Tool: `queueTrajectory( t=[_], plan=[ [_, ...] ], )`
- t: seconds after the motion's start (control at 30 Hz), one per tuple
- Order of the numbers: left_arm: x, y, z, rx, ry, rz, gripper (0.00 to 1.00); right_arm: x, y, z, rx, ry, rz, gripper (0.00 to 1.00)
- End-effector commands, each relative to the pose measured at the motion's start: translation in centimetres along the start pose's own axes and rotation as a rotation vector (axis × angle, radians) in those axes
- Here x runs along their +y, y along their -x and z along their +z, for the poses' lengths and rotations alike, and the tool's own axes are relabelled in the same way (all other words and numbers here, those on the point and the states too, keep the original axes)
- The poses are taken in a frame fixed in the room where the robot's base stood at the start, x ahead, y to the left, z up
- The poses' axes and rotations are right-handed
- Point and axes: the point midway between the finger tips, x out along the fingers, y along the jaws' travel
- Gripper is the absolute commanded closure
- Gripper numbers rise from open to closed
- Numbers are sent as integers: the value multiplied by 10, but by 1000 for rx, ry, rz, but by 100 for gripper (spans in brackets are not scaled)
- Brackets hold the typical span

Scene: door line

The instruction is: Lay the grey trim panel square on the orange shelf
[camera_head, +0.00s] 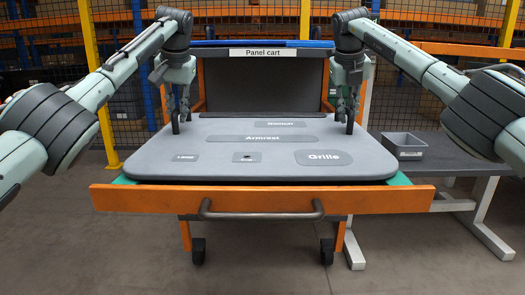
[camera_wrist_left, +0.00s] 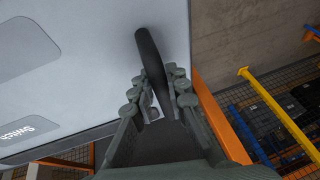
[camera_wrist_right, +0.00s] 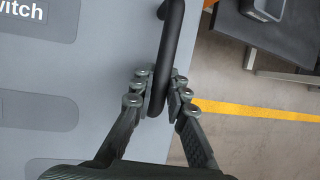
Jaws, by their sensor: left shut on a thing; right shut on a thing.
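The grey trim panel (camera_head: 275,172) lies flat over the orange shelf (camera_head: 262,200), a pulled-out drawer with a dark front handle. Green strips of the shelf's inside show at both front corners. I cannot tell whether the panel touches the shelf. My left gripper (camera_head: 180,120) is shut on the black handle at the panel's left edge; the left wrist view shows this handle (camera_wrist_left: 149,50) between the fingers. My right gripper (camera_head: 350,120) is shut on the black handle at its right edge; this handle (camera_wrist_right: 169,45) also shows in the right wrist view.
The panel cart (camera_head: 262,85) with its labelled top bar stands behind the panel. A side table (camera_head: 450,160) with a small grey bin (camera_head: 404,146) stands at the right. Yellow posts, mesh fencing and racks are behind. The floor in front is clear.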

Motion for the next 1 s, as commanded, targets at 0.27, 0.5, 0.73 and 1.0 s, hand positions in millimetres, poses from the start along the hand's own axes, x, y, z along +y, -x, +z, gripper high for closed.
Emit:
queueTrajectory(
  t=[0.27,0.5,0.73,1.0],
  plan=[
    [1,2,-1,5,-1,1,100,1,2,1,-5,1,1,100],
    [1,0,0,0,-1,1,65,1,0,0,-1,1,1,65],
    [0,0,0,0,0,0,65,0,-1,0,0,0,0,65],
    [0,29,-1,3,-1,0,65,-1,6,3,0,0,0,65]
  ],
)
